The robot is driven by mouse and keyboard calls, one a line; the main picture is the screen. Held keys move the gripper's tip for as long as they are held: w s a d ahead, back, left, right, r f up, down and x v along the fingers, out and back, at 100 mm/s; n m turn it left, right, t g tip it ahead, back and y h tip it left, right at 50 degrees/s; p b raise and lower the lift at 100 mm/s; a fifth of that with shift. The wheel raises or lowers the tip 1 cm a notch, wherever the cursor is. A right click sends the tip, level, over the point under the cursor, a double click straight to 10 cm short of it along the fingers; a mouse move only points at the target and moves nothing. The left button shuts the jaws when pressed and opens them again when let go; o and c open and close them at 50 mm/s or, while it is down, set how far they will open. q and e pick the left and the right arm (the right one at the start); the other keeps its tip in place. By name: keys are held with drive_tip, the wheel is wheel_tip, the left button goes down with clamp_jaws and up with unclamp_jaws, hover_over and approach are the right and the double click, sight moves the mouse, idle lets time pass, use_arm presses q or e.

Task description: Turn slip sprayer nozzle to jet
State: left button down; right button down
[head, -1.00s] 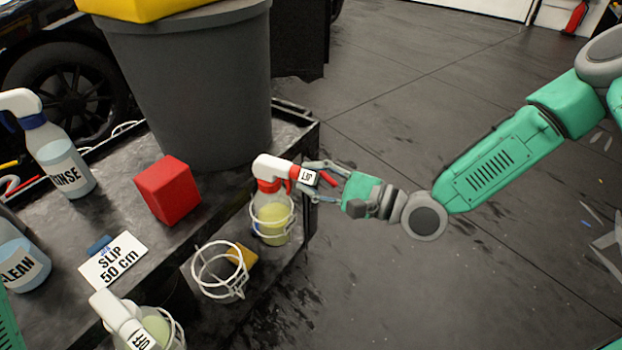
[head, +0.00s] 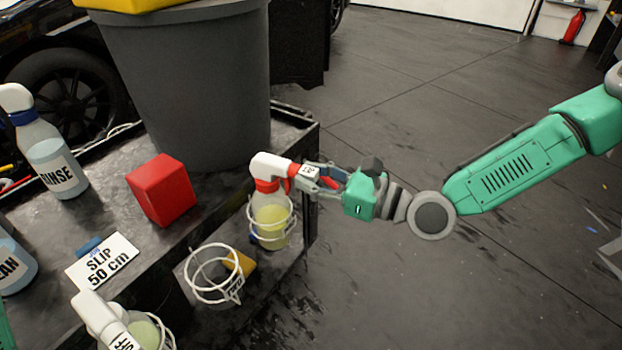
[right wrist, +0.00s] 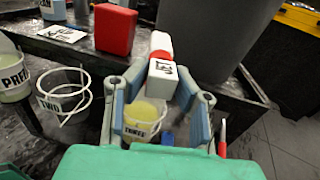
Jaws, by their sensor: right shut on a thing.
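The slip sprayer (head: 270,222) stands upright in a white wire ring at the cart's right edge. It has a white head, a red collar and pale yellow liquid. My right gripper (head: 308,175) comes in from the right and is shut on its nozzle (head: 300,171), at the front end of the head. The right wrist view shows the nozzle (right wrist: 162,74) between my two fingers (right wrist: 160,88). The nozzle's small label is too small and tilted to read surely. The ring's tag (right wrist: 136,127) reads THREE. My left gripper is not in view.
An empty wire ring (head: 212,273) hangs to the left of the sprayer, with another white-headed sprayer (head: 100,318) beyond it. On the cart are a red block (head: 162,190), a "SLIP 50 cm" card (head: 102,261), a RINSE bottle (head: 52,160) and a large grey bin (head: 185,85).

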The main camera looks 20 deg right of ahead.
drive_tip(key=shift+s+f+m, duration=0.1)
drive_tip(key=shift+f+m, duration=0.2)
drive_tip(key=shift+f, duration=0.05)
idle(0.3)
drive_tip(key=c, duration=1.4)
unclamp_jaws()
drive_tip(key=shift+o, duration=0.2)
drive_tip(key=shift+r, duration=0.15)
drive_tip(key=shift+r, duration=0.1)
drive_tip(key=v, duration=1.1)
drive_tip(key=shift+s+d, duration=0.2)
drive_tip(key=shift+d, duration=0.15)
